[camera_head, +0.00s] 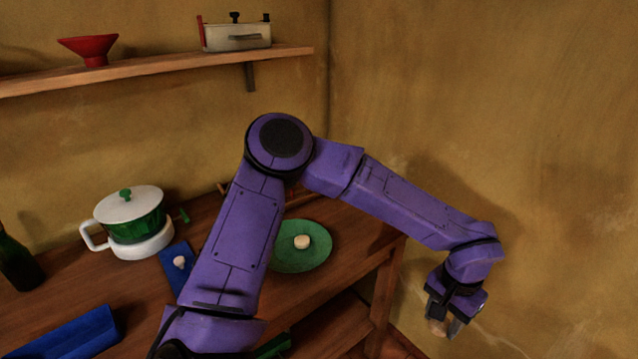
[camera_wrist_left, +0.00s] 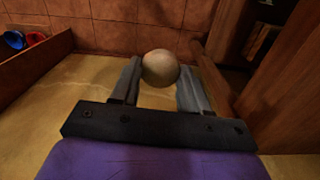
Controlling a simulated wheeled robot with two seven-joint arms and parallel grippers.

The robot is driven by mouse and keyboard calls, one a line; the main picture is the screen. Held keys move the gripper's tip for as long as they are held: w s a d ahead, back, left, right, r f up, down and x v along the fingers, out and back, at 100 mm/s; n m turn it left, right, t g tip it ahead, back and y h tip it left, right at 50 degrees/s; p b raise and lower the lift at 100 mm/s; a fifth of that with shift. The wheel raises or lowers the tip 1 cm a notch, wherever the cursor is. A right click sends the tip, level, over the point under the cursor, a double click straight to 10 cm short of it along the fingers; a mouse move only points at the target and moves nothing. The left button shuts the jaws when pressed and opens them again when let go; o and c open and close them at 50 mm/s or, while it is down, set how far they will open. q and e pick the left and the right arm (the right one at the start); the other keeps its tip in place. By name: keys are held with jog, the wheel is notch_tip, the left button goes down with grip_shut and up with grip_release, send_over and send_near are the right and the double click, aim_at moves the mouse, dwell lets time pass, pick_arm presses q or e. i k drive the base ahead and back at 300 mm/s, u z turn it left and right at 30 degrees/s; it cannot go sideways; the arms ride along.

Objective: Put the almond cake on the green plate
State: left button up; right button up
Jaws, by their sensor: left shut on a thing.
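My left gripper (camera_head: 443,322) hangs at the right, away from the counter, beyond its right end. It is shut on a pale, rounded thing (camera_wrist_left: 160,69), which sits at the fingertips in the left wrist view; a tan bit of it shows between the fingers in the head view (camera_head: 437,327). I cannot tell for sure whether it is the almond cake. The green plate (camera_head: 287,258) lies on the counter, partly behind my left arm. A small pale round piece (camera_head: 302,241) rests on the plate. My right gripper is not in view.
A green and white pot (camera_head: 133,225) stands on the counter at left, by a dark bottle (camera_head: 15,262). A small pale piece (camera_head: 180,262) lies on a blue mat (camera_head: 171,252). A blue tray (camera_head: 70,336) is in front. A shelf (camera_head: 150,66) hangs above.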

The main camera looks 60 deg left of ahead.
aim_at(286, 253)
jog(key=k, duration=0.35)
jog(key=u, duration=0.9)
jog(key=i, duration=0.5)
